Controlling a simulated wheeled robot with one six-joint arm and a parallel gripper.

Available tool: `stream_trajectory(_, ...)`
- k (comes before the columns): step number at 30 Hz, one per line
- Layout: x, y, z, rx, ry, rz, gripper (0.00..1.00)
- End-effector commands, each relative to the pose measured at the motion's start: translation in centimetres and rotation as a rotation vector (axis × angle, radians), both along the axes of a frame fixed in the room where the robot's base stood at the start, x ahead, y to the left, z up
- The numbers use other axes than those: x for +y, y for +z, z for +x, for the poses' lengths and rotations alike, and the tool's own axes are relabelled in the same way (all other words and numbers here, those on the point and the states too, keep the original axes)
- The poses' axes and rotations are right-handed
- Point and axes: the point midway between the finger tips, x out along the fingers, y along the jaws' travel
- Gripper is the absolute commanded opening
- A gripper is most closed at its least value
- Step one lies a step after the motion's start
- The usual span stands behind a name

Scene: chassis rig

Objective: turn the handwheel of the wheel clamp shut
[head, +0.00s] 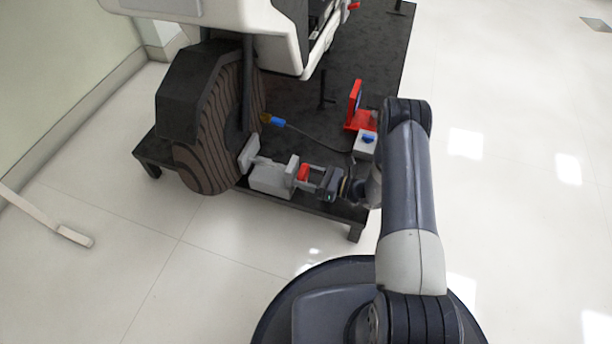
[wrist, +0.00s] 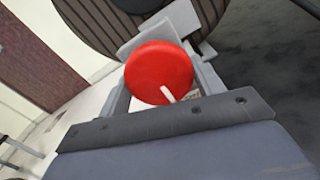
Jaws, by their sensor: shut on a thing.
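The wheel clamp (head: 270,180) is a light grey block with an upright plate against the brown treaded wheel (head: 205,130). Its red handwheel (head: 303,173) faces my arm. In the wrist view the handwheel (wrist: 160,72) is a red disc with a short white mark low on its face. My gripper (head: 311,175) reaches in from the right and is shut on the handwheel, with one finger on each side of the disc. The grey clamp body (wrist: 140,38) shows partly behind the disc. The fingers' exact contact is partly hidden.
The dark platform (head: 345,65) carries the wheel and clamp. A red bracket (head: 355,105) and a light box with a blue top (head: 366,146) stand near my arm. The floor at right is clear.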

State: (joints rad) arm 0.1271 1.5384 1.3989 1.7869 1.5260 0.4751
Motion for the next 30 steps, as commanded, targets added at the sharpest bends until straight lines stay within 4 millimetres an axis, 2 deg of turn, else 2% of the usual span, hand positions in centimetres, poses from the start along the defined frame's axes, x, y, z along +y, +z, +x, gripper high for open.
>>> stream_trajectory(9,-0.1,-0.1,0.0,0.006,-0.002,0.001,0.41)
stream_trajectory(10,-0.1,-0.1,0.0,0.006,-0.002,0.001,0.66)
stream_trajectory(17,0.0,0.0,0.0,0.003,-0.001,0.001,0.84)
stream_trajectory(25,-0.2,0.0,0.0,0.002,-0.001,0.000,0.85)
stream_trajectory(30,-1.8,0.2,-0.5,0.002,-0.005,0.000,0.85)
